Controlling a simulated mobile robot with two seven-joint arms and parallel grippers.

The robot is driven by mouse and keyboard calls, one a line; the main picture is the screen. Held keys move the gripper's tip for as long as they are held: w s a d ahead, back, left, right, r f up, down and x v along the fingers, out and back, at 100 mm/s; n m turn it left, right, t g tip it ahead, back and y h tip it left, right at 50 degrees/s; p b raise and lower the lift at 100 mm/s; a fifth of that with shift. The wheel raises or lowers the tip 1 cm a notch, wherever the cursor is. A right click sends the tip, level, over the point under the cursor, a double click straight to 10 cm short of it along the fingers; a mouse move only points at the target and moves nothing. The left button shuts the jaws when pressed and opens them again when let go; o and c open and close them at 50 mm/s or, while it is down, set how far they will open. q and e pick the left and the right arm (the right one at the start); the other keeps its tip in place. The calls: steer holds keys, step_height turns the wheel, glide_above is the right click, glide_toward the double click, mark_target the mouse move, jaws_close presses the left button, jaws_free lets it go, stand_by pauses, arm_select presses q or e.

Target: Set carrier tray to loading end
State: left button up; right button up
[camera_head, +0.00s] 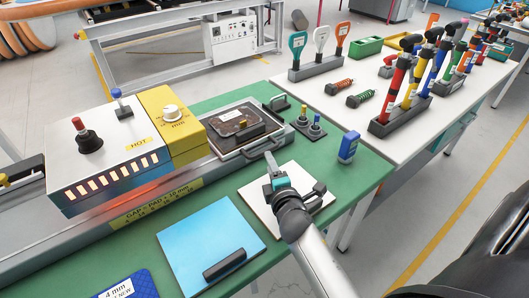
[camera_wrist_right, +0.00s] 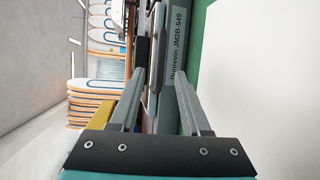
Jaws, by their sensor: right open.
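The carrier tray (camera_head: 270,124) is a shallow pale metal tray on the grey track, just right of the yellow-and-white heater box. A dark labelled pad (camera_head: 230,122) with a small handle lies in it. A grey bar handle (camera_head: 259,145) shows at its near right side. My right gripper (camera_head: 272,162) is open beside this handle, over the near side of the track. In the right wrist view the open fingers (camera_wrist_right: 162,80) point along the track's side, with metal edges between them. Contact cannot be told. My left gripper is not in view.
The heater box (camera_head: 120,150) with red and blue knobs stands left on the track. A white square (camera_head: 262,205) and a blue sheet with a black handle (camera_head: 210,243) lie on the green bench in front. A blue block (camera_head: 348,147) and small knobs (camera_head: 310,128) stand right.

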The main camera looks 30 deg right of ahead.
steer(key=b+x, duration=0.1)
steer(key=x, duration=0.6)
steer(key=shift+w+d, duration=0.1)
steer(key=shift+w, duration=0.15)
jaws_close()
stand_by(1.2)
